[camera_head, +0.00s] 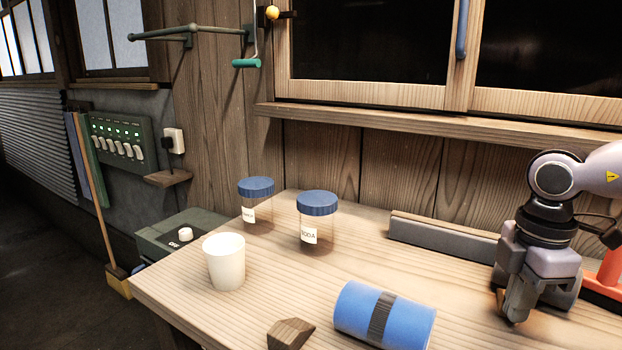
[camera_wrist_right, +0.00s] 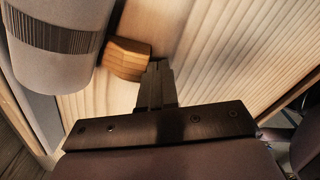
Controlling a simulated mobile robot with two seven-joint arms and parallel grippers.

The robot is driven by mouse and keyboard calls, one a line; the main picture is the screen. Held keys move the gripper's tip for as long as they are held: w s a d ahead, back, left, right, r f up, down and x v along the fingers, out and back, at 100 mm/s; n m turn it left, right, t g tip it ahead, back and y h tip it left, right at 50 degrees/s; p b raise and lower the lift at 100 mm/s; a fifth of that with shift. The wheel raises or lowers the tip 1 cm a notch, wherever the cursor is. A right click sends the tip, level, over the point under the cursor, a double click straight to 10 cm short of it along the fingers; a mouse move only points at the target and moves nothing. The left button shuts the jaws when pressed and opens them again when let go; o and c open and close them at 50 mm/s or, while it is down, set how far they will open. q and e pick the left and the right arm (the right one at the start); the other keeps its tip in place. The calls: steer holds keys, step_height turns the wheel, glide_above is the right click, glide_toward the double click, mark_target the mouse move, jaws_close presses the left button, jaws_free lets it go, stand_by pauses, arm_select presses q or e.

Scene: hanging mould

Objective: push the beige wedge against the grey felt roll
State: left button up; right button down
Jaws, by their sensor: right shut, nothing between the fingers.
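The grey felt roll (camera_wrist_right: 55,65) with a dark striped band lies at the upper left of the right wrist view. In the head view only part of the roll (camera_head: 566,292) shows behind my right gripper. The beige wedge (camera_wrist_right: 127,59) sits beside the roll, its left end at the roll's edge; I cannot tell whether they touch. In the head view my gripper mostly hides the wedge. My right gripper (camera_head: 514,314) is shut and empty, pointing down at the table. In the wrist view its fingertips (camera_wrist_right: 157,68) are right against or very near the wedge's side.
A blue roll (camera_head: 359,309) and a darker brown wedge (camera_head: 290,334) lie at the table's front. A white cup (camera_head: 225,264) and two blue-lidded jars (camera_head: 317,230) stand left. A long grey-faced block (camera_head: 440,237) lies at the back; an orange object (camera_head: 606,278) is at right.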

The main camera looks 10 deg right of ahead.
steer(key=shift+w+d, duration=0.2)
steer(key=shift+s+a, duration=0.1)
steer(key=shift+a, duration=0.05)
steer(key=shift+s+a+r+b, duration=0.1)
steer(key=shift+s+a+b, duration=0.25)
steer(key=shift+s+b, duration=0.05)
steer(key=shift+s+a+r+b, duration=0.2)
steer(key=shift+s+a+b, duration=0.05)
steer(key=shift+s+a, duration=0.25)
steer(key=shift+s+a+r+b, duration=0.25)
steer(key=shift+s+a, duration=0.1)
steer(key=shift+s, duration=0.2)
step_height(320, 180, up, 7)
steer(key=s+a+p, duration=0.1)
steer(key=p, duration=0.2)
steer(key=shift+s+a, duration=0.15)
steer(key=shift+s, duration=0.1)
